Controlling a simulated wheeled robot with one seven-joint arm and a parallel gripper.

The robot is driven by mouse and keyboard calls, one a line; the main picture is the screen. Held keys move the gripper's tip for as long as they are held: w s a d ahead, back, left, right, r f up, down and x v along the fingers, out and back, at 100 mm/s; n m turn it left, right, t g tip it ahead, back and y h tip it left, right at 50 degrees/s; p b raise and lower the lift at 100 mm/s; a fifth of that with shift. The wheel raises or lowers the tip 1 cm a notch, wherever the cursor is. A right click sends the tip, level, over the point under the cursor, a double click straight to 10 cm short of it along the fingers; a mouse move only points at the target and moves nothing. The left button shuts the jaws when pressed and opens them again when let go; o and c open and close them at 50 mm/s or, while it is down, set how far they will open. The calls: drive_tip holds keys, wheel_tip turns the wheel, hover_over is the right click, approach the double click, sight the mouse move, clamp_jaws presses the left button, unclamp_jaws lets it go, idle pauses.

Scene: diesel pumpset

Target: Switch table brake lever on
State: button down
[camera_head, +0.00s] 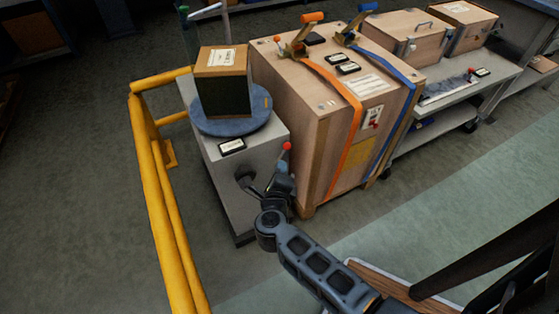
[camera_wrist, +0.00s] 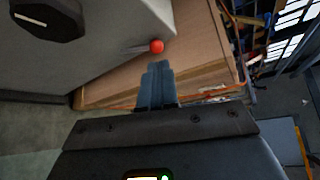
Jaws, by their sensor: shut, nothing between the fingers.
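The brake lever is a thin rod with a red ball knob (camera_head: 286,146) on the side of a grey cabinet (camera_head: 218,178) that carries a blue round table (camera_head: 258,110). In the wrist view the red ball (camera_wrist: 157,46) is just beyond my fingertips, with its thin rod running left to the cabinet. My gripper (camera_wrist: 157,66) is shut and empty. It appears just short of the ball, apart from it in the picture. In the head view my gripper is below the ball, small and partly hidden by my wrist.
A black knob (camera_wrist: 48,18) is on the cabinet's face. A box (camera_head: 222,85) stands on the blue table. A large strapped wooden crate (camera_head: 285,120) is close on the right. A yellow rail (camera_head: 150,190) runs along the left. Floor is open in front of the cabinet.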

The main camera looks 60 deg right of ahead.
drive_tip(key=shift+r+v, duration=0.15)
drive_tip(key=shift+v, duration=1.25)
drive_tip(key=shift+r+v, duration=0.2)
drive_tip(key=shift+v, duration=1.15)
drive_tip(key=shift+s+d, duration=0.15)
drive_tip(key=s+a+r+n+t+y+p, duration=0.1)
drive_tip(key=s+a+r+n+t+y, duration=0.2)
drive_tip(key=s+r+n, duration=0.4)
drive_tip(key=s+a+r+n+t+y+p, duration=0.1)
drive_tip(key=s+a+r+n+t+y, duration=0.2)
drive_tip(key=n, duration=1.3)
drive_tip(key=s+a+r+n+t+y+p, duration=0.1)
drive_tip(key=s+a+r+n+t+y, duration=0.2)
drive_tip(key=s+a+r+n+y, duration=0.4)
drive_tip(key=s+a+r+n, duration=0.3)
drive_tip(key=a+r+n, duration=0.1)
drive_tip(key=r, duration=0.3)
drive_tip(key=shift+s+r+n+y+p, duration=0.3)
drive_tip(key=shift+s+n+y, duration=0.1)
drive_tip(key=shift+n, duration=0.4)
